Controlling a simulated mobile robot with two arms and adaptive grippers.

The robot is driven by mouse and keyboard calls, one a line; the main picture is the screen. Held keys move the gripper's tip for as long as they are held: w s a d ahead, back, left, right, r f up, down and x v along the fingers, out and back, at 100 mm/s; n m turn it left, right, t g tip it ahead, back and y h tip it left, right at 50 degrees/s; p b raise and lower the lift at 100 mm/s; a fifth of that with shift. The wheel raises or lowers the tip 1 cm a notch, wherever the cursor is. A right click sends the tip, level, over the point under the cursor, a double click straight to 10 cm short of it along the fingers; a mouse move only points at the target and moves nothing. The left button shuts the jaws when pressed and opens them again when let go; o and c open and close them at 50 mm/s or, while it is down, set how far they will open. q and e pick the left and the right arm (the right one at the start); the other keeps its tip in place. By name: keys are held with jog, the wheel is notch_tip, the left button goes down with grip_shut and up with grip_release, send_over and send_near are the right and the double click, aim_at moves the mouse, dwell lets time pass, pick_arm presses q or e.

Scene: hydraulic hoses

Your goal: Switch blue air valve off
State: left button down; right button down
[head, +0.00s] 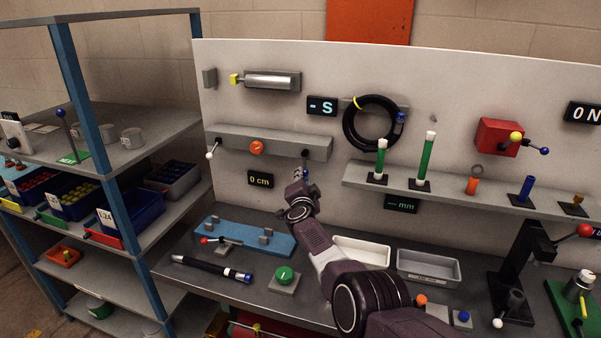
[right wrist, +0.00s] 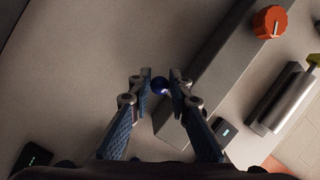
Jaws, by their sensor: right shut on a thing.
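The grey valve bar (head: 235,143) is mounted on the white back panel. A dark valve pivot (head: 305,153) shows near its right end. The blue ball (right wrist: 159,85) of the blue air valve's lever sits between my fingertips in the right wrist view. My right gripper (head: 302,176) reaches up to the panel just below that pivot and is shut on the ball; it also shows in the right wrist view (right wrist: 160,83). Most of the lever is hidden by the fingers, so its exact angle is hard to tell. My left gripper is not in view.
An orange knob (head: 257,147) and a white-tipped lever (head: 211,150) are on the same bar. A shelf with green tubes (head: 426,160) is at right. The bench holds a blue fixture (head: 240,234), a green knob (head: 285,275) and trays (head: 428,267).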

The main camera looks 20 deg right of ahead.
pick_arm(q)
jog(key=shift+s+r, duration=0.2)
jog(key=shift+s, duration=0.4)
pick_arm(e)
jog(key=shift+w+d+r, duration=0.15)
jog(key=shift+d+r, duration=0.35)
jog(key=shift+r, duration=0.35)
jog(key=c, duration=1.8)
grip_release()
jog(key=shift+c, duration=0.2)
jog(key=o, duration=0.3)
jog(key=shift+s, duration=0.3)
